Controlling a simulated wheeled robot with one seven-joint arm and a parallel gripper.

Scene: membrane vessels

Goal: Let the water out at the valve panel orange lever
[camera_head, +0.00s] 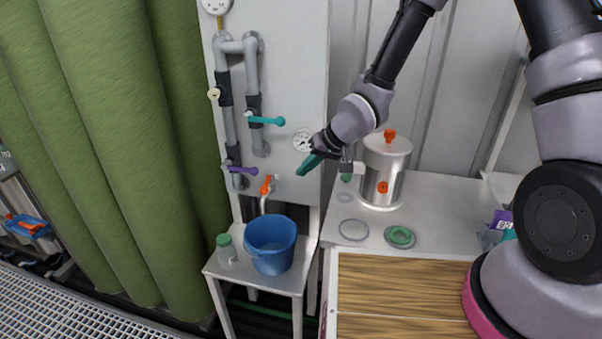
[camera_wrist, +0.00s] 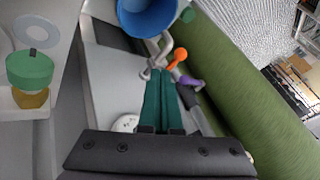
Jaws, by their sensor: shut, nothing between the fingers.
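The orange lever (camera_head: 267,184) sits on a small tap at the bottom of the pale valve panel (camera_head: 290,90). The tap's spout (camera_head: 263,205) hangs over a blue bucket (camera_head: 270,250) on a small white stand. In the wrist view the orange lever (camera_wrist: 178,58) shows just beyond and right of my fingertips, with the blue bucket (camera_wrist: 147,18) at the top. My gripper (camera_head: 303,170) has teal fingers that are shut and empty, in front of the panel, right of the lever and apart from it. The closed fingers (camera_wrist: 160,74) point toward the tap in the wrist view.
A teal lever (camera_head: 266,121) and a purple lever (camera_head: 242,170) stick out from the panel's pipes. A pressure gauge (camera_head: 303,140) is close behind my gripper. A green-capped jar (camera_head: 227,252) stands left of the bucket. A steel vessel (camera_head: 385,170) stands on the bench at right.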

